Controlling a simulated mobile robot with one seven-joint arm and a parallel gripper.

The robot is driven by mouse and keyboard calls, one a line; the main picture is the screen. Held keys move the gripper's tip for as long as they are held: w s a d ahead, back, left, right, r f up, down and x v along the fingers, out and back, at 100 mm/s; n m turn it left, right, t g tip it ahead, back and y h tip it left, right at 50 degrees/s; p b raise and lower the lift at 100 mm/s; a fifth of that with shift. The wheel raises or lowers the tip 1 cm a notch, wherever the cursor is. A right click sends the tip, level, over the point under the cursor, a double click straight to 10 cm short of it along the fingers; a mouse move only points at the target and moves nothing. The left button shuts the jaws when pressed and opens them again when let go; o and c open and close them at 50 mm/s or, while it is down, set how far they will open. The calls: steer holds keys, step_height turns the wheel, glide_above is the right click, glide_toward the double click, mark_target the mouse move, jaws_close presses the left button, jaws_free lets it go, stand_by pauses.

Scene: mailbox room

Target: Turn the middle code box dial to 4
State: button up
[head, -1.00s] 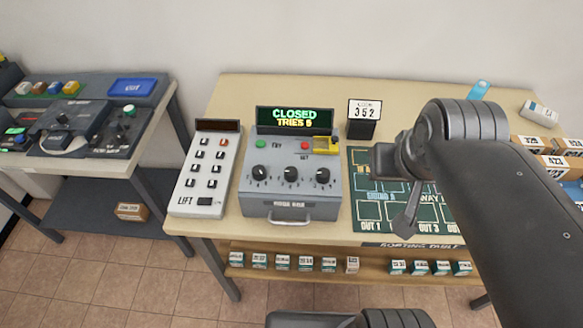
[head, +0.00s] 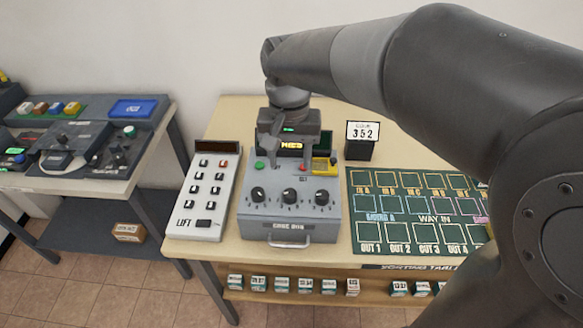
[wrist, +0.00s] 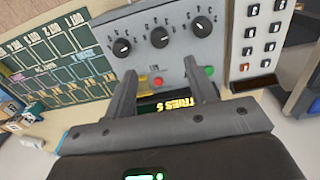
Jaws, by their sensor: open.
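The grey code box (head: 246,218) stands on the table with three black dials in a row. The middle dial (head: 289,196) has a white pointer mark; its digit is too small to read. It also shows in the wrist view (wrist: 160,37), which sees the box upside down. My gripper (head: 287,152) is open and empty, pointing down over the back of the box by its display. In the wrist view its two fingers (wrist: 160,68) are apart, with the middle dial beyond their tips, not between them. The display (wrist: 165,106) reads TRIES 5; my gripper hides much of it.
A green button (wrist: 210,71), a red button (wrist: 158,81) and a yellow piece (head: 325,165) sit behind the dials. The LIFT keypad (head: 205,190) is left of the box, the green sorting mat (head: 420,217) right.

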mark_target(290, 193)
step_height(290, 193, down, 11)
steer(key=shift+r, duration=0.2)
steer(key=shift+c, duration=0.4)
steer(key=c, duration=0.9)
